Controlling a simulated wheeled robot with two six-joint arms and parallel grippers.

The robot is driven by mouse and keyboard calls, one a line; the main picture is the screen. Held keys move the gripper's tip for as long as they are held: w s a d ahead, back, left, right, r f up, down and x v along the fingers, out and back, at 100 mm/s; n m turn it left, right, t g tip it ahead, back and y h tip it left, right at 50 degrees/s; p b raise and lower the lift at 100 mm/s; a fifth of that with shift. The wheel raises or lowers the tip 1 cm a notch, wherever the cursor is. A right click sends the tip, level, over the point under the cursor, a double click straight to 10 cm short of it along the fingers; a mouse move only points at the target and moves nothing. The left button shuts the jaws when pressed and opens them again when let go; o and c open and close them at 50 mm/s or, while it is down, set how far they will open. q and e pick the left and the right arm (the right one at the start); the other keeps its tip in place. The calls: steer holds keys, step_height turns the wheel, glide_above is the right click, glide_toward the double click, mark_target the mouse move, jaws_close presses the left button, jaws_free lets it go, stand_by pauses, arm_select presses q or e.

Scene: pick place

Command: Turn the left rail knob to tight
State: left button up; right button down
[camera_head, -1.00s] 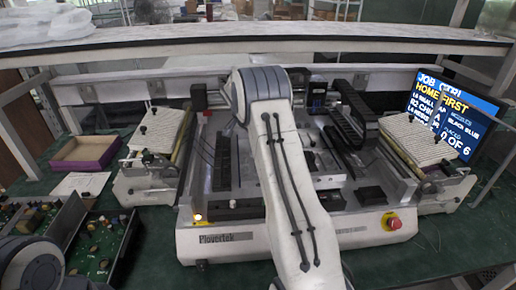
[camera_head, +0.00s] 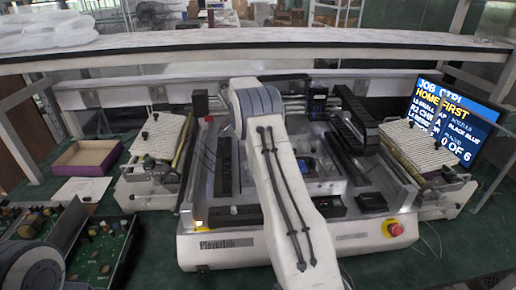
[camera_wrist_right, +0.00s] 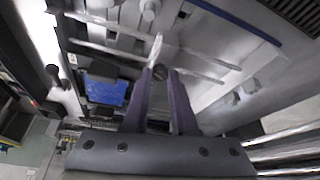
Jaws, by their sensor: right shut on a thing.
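The white Plovertek machine (camera_head: 215,245) stands on the green bench, with two rails across its bed. My right arm crosses the middle of the head view and hides its gripper there. A pale pointed part rises just beyond the knob. I cannot tell from the picture whether the knob is tight or loose. My left gripper is out of view.
A blue board (camera_wrist_right: 105,90) lies left of the fingers in the wrist view. Feeders (camera_head: 155,150) flank the machine. A red stop button (camera_head: 395,229) is at front right, a screen (camera_head: 445,120) behind. Circuit boards (camera_head: 95,250) and an open box (camera_head: 88,158) are left.

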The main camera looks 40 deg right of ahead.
steer(key=shift+a, duration=0.1)
steer(key=c, duration=0.7)
jaws_free()
steer(key=v, duration=1)
steer(key=shift+r+b, duration=0.25)
steer(key=shift+b, duration=0.1)
steer(key=shift+a, duration=0.1)
